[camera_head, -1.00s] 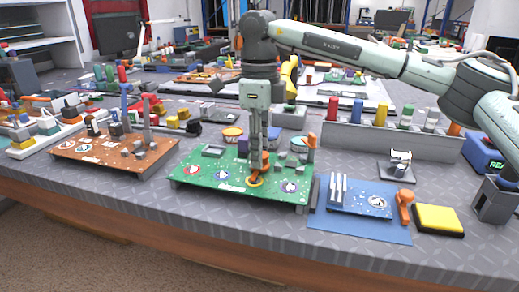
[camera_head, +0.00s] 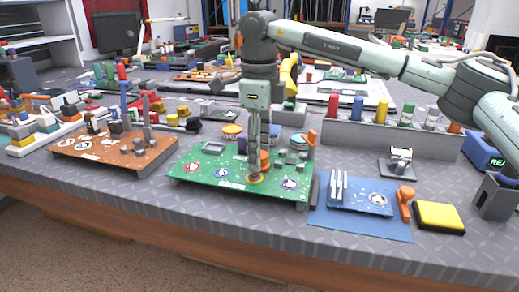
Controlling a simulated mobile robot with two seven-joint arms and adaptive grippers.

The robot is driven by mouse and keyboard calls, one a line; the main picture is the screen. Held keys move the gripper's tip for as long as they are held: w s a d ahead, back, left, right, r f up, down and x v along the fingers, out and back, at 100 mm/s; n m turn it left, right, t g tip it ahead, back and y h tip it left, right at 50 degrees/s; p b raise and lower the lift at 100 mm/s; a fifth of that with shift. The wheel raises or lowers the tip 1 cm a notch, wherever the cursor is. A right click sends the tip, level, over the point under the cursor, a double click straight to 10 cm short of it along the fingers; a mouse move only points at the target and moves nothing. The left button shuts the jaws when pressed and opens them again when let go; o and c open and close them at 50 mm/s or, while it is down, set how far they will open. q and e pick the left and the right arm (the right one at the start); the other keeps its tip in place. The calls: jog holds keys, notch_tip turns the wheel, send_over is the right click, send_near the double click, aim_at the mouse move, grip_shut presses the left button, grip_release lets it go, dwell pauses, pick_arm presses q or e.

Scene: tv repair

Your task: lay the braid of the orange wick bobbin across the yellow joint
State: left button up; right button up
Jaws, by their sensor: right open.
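My right gripper (camera_head: 255,176) reaches straight down from above onto the green circuit board (camera_head: 215,172). It is open, with its fingertips at a round yellow-orange ring mark (camera_head: 256,181) near the board's front edge, which looks like the yellow joint. An orange piece (camera_head: 265,160), likely the wick bobbin, shows just right of and partly behind the fingers. Whether the fingers touch it I cannot tell. The braid is too small or hidden to make out. My left gripper is not in view.
A brown board (camera_head: 150,155) stands left of the green one. At right lie a blue mat (camera_head: 350,228) with a small blue board (camera_head: 375,200), an orange tool (camera_head: 405,205) and a yellow pad (camera_head: 438,216). A grey rack (camera_head: 400,140) stands behind. The table front is clear.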

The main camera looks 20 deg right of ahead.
notch_tip(320, 180, up, 12)
dwell(0.6)
